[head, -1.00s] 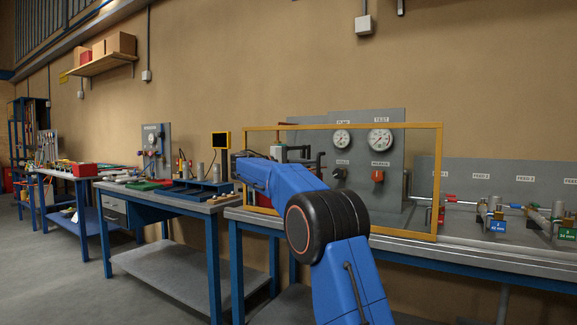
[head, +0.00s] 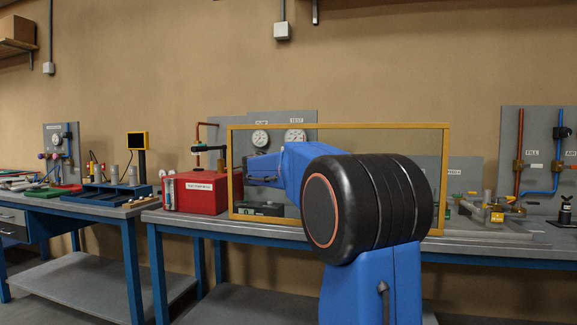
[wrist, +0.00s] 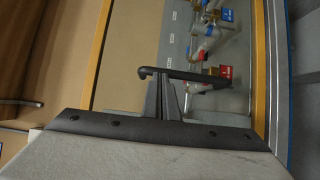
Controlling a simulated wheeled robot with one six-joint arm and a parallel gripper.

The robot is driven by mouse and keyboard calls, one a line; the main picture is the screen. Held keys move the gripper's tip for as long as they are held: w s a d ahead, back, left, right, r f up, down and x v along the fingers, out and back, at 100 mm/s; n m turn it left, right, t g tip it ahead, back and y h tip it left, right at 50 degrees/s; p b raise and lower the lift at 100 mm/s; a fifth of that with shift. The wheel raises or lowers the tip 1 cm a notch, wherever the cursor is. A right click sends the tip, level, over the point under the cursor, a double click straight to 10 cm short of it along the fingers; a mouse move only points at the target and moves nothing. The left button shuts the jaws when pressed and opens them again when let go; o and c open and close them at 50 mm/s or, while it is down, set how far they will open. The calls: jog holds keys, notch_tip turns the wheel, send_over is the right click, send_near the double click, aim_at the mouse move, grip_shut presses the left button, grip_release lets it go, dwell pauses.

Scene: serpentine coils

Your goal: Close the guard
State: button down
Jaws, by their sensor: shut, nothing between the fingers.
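The guard is a clear panel in a yellow frame (head: 338,126), upright along the front of the bench. In the head view it stands before part of the gauge board and the bench to its right. A red box (head: 200,193) is left of its left edge. My gripper (head: 250,170) is near the guard's left side, mostly hidden by my blue arm. In the wrist view my gripper (wrist: 166,88) is shut, with a dark bar (wrist: 200,76) across its tips. I cannot tell how the bar touches the fingers. The yellow frame (wrist: 97,55) and clear panel lie beyond.
The bench (head: 185,222) runs under the guard, with a gauge board (head: 220,132) behind. Valves and fittings (head: 490,212) stand to the right, below a pipe board (head: 537,150). Another bench (head: 95,205) with tools is at left. A gap separates the benches.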

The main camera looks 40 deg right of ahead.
jog(key=s+d, duration=1)
jog(key=s, duration=0.4)
jog(key=s+d, duration=1)
jog(key=s, duration=0.3)
jog(key=shift+s, duration=0.35)
jog(key=shift+d, duration=0.1)
